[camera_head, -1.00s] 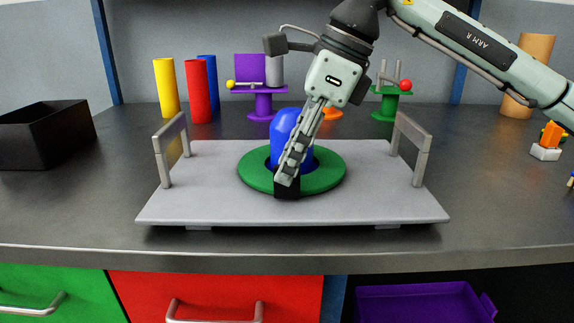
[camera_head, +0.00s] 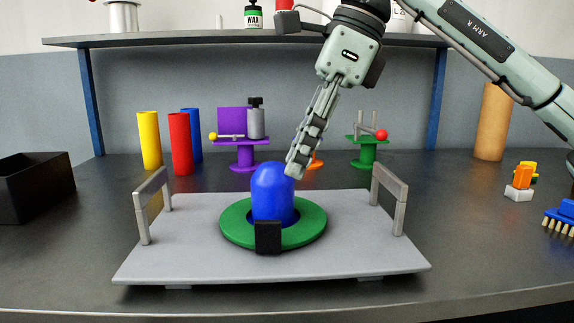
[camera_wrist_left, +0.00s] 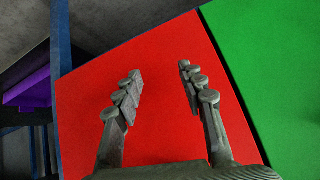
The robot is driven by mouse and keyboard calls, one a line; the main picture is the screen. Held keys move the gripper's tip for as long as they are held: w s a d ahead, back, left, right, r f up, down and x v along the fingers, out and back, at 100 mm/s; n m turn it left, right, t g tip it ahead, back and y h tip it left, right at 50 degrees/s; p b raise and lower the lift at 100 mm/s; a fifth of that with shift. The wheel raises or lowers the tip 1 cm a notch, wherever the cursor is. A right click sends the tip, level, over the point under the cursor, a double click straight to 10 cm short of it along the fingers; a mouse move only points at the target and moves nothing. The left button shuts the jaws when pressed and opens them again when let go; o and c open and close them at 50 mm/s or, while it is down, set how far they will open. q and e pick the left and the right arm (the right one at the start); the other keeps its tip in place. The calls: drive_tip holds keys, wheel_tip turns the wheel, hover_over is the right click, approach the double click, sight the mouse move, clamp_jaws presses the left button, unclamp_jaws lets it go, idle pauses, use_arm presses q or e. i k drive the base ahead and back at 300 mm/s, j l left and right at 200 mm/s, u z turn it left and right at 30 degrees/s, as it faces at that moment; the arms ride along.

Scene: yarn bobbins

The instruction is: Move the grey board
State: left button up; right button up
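The grey board (camera_head: 180,255) lies flat on the dark worktop and has an upright grey handle at its left (camera_head: 150,205) and right (camera_head: 390,200) sides. On it sits a green ring (camera_head: 300,232) around a blue rounded cylinder (camera_head: 272,195), with a black block (camera_head: 268,237) at the ring's front. My right gripper (camera_head: 297,168) hangs by the top right of the blue cylinder, apart from both handles. Its fingers overlap edge-on, hiding whether they are open. My left gripper (camera_wrist_left: 158,95) shows only in the left wrist view, open and empty, before a red front (camera_wrist_left: 160,60).
A black bin (camera_head: 35,190) stands at the left. Yellow (camera_head: 149,140), red (camera_head: 181,145) and blue (camera_head: 191,130) cylinders, a purple stand (camera_head: 245,155) and a green stand (camera_head: 367,150) are behind. A blue brush (camera_head: 560,220) lies far right. Worktop beside the board is clear.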

sight(185, 246)
drive_tip(key=k, duration=0.95)
